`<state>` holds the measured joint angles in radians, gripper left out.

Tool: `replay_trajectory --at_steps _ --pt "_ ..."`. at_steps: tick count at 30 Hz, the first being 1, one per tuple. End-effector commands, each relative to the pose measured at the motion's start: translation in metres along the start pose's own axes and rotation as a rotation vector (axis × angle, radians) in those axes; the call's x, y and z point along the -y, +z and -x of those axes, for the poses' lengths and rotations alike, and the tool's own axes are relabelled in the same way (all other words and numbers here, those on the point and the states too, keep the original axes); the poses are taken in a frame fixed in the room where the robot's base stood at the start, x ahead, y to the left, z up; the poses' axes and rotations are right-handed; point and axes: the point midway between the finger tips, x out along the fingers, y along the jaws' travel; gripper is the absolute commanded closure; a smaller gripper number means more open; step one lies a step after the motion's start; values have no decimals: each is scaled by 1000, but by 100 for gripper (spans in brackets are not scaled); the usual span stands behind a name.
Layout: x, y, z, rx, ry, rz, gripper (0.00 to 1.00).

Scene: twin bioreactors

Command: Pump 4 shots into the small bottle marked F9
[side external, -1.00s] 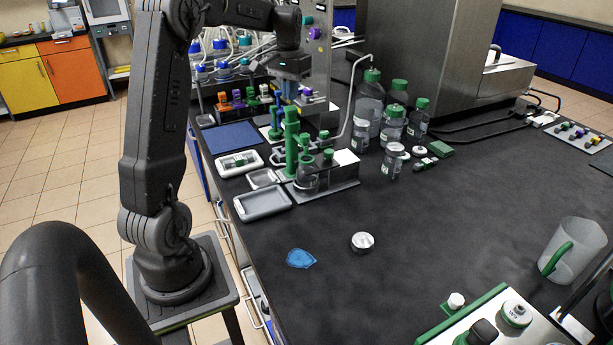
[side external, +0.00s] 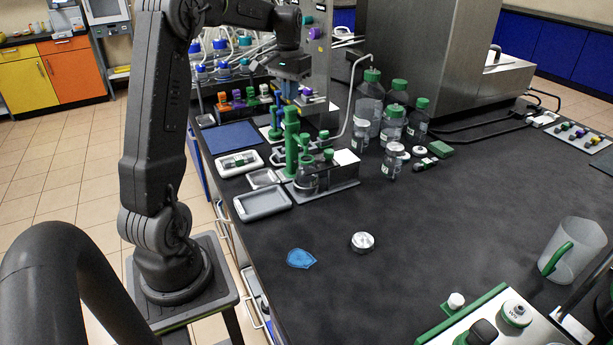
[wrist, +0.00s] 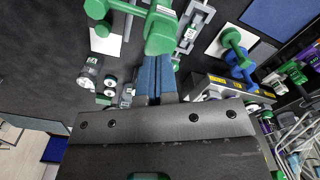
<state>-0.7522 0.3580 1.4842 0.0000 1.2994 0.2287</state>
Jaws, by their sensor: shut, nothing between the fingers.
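My gripper (side external: 288,97) is shut and empty, pointing down over the tall green pump (side external: 291,140) on the bench. In the wrist view its blue fingertips (wrist: 156,62) meet the edge of the pump's green head (wrist: 161,33); I cannot tell whether they touch it. The pump stands at a grey metal stand (side external: 340,187), which also holds a small green-capped bottle (side external: 307,182). Another small bottle (side external: 392,163) with a pale top stands to the right, apart from the stand. No F9 mark is readable on either bottle.
Several larger green-capped bottles (side external: 396,100) stand behind, beside a steel machine (side external: 445,60). Grey trays (side external: 263,202) and a blue mat (side external: 232,136) lie left of the stand. A round lid (side external: 362,242) and a blue patch (side external: 300,258) lie in front. The middle of the bench is clear.

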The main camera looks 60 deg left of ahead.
Motion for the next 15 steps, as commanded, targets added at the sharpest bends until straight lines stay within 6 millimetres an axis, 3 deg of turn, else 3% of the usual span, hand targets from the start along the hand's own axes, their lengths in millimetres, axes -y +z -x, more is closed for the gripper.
replay_trajectory --at_steps 15 --pt "0 0 -16 1 0 0 100"
